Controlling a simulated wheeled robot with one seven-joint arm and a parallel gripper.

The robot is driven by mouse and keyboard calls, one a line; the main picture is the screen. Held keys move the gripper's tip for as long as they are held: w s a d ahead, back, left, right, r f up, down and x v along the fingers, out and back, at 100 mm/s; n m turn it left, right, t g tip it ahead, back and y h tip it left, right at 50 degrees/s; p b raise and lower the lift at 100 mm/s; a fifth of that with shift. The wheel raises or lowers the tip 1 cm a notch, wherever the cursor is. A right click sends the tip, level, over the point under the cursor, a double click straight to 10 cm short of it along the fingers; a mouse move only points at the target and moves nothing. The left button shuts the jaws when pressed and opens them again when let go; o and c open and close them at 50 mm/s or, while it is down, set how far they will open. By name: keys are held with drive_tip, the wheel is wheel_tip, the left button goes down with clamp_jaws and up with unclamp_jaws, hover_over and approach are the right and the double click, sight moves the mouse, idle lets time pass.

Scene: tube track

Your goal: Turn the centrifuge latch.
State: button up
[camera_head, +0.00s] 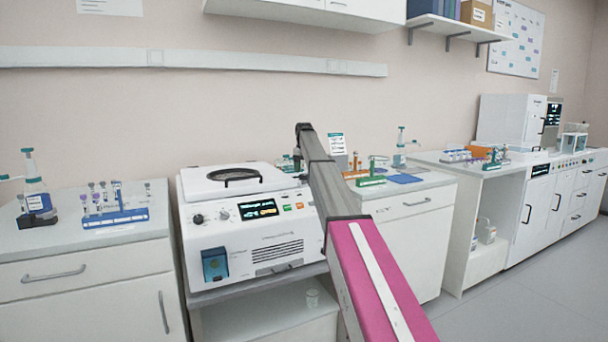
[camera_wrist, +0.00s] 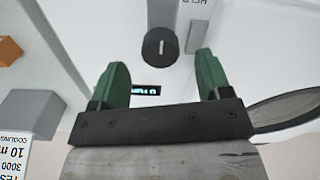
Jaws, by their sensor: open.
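The white centrifuge (camera_head: 255,232) stands left of centre in the head view.
A small dark display (camera_wrist: 146,89) shows between the fingers. A printed card (camera_head: 336,143) stands behind my arm; it shows in the wrist view (camera_wrist: 13,155), near a grey block (camera_wrist: 33,112) and an orange block (camera_wrist: 9,50). A tube rack (camera_head: 115,217) sits on the left counter.

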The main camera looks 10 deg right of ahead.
wheel_tip(320, 180, up, 7)
drive_tip(key=shift+r, duration=0.2)
